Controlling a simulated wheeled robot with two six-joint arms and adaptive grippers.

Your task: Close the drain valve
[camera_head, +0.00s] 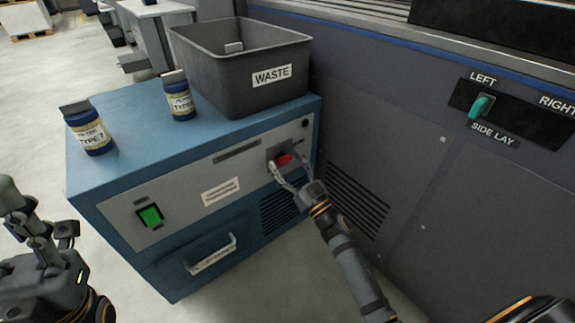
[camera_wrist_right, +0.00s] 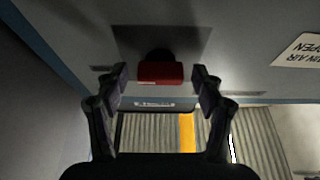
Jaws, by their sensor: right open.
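The drain valve shows as a red handle (camera_head: 284,160) on a dark plate on the front panel of the blue cabinet (camera_head: 128,118). In the right wrist view the red handle (camera_wrist_right: 161,73) lies crosswise, between and just beyond the fingertips. My right gripper (camera_head: 288,171) is at the valve with its fingers spread to either side of the handle. In the wrist view the right gripper (camera_wrist_right: 160,78) is open, with a gap between each fingertip and the handle. My left arm shows at the lower left, away from the cabinet; its fingertips cannot be made out clearly.
A grey WASTE bin (camera_head: 215,68) and two filter jars (camera_head: 92,135) (camera_head: 179,103) stand on the cabinet top. The front has a green switch (camera_head: 151,215) and a drawer handle (camera_head: 212,254). A dark machine wall with a SIDE LAY switch (camera_head: 480,106) stands close at the right.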

